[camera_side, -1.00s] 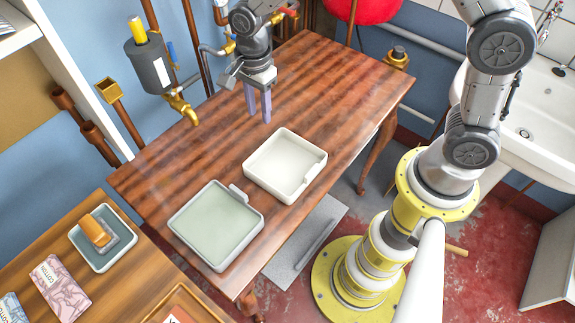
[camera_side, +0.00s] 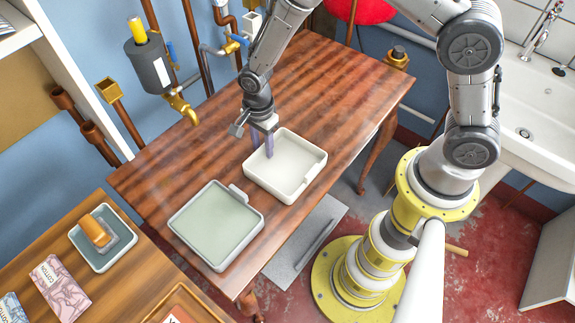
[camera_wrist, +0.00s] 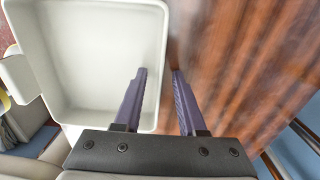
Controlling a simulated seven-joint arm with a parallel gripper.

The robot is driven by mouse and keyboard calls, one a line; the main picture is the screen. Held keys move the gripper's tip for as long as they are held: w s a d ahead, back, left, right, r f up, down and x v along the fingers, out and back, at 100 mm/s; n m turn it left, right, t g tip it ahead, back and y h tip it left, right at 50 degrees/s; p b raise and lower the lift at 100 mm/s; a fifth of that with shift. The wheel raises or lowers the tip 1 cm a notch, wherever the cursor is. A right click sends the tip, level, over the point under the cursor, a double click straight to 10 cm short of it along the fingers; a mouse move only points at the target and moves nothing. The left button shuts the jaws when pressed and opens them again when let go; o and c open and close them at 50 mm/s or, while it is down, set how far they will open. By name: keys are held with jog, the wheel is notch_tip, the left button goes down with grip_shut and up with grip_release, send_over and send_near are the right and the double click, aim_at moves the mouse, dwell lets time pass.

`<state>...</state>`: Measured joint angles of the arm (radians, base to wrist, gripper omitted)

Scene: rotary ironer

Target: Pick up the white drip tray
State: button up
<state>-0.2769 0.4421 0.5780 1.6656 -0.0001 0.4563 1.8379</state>
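The white drip tray (camera_side: 298,182) lies flat on the wooden table, with a small tab on its right side. It also shows in the wrist view (camera_wrist: 100,60), filling the upper left. My gripper (camera_side: 262,150) is at the tray's far left wall, pointing down. In the wrist view my gripper (camera_wrist: 158,72) has its two purple fingers apart. One finger is over the tray's inside and the other is over the table outside, with the wall's line between them. Nothing is held. I cannot tell how far the fingertips reach below the rim.
A similar tray with a pale green inside (camera_side: 215,225) sits on the table to the left. A brass tap (camera_side: 182,108) under a grey cylinder hangs over the table's back left. A side table (camera_side: 110,285) at lower left holds a small dish and packets. The table's back right is clear.

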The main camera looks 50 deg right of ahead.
grip_shut()
dwell(1.4)
